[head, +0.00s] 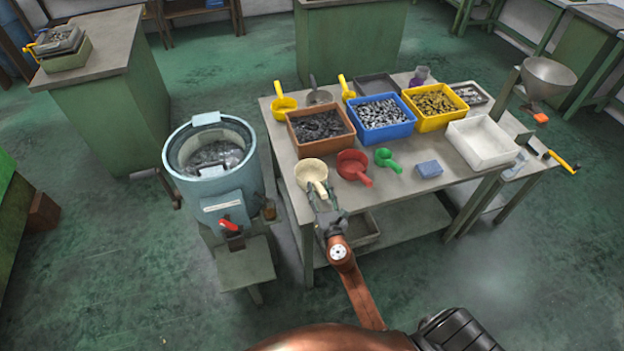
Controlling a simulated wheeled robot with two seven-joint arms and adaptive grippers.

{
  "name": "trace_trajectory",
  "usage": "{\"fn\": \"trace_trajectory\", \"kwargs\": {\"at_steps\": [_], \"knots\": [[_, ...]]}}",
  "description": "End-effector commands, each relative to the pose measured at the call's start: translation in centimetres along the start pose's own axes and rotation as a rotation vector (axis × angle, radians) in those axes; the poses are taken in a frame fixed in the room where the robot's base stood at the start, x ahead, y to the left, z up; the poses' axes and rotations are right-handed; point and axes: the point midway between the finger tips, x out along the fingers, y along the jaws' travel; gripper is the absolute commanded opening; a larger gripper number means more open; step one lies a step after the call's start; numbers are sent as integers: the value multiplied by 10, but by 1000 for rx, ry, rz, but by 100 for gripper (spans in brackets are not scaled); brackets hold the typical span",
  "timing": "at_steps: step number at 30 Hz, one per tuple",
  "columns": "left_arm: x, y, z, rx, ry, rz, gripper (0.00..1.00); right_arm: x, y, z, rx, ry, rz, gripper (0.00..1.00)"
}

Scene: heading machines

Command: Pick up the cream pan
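The cream pan (310,171) sits upright at the front left of the grey work table, its short handle pointing toward the front edge. My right gripper (324,197) is at the table's front edge, just in front of the pan. Its fingers look spread apart, one on each side of the handle end. I cannot tell whether they touch the handle. My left gripper is not in view.
A red pan (352,164), a green scoop (385,158) and a blue block (429,169) lie to the right. Brown (292,126), blue (412,127) and yellow (463,103) bins stand behind. A white tray (507,155) is at right, a blue drum machine (179,185) at left.

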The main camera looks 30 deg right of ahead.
Motion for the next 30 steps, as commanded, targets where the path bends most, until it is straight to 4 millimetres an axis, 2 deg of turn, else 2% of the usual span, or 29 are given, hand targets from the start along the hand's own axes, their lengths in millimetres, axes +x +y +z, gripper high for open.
{"fn": "trace_trajectory", "kwargs": {"at_steps": [4, 20, 30], "knots": [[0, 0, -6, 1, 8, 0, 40, 0, 1, 0, 0, 0, 1, 36], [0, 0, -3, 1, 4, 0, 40, 0, 1, 0, 1, 0, 1, 0], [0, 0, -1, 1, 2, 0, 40, 0, 1, 1, 1, -2, 1, 0]]}}
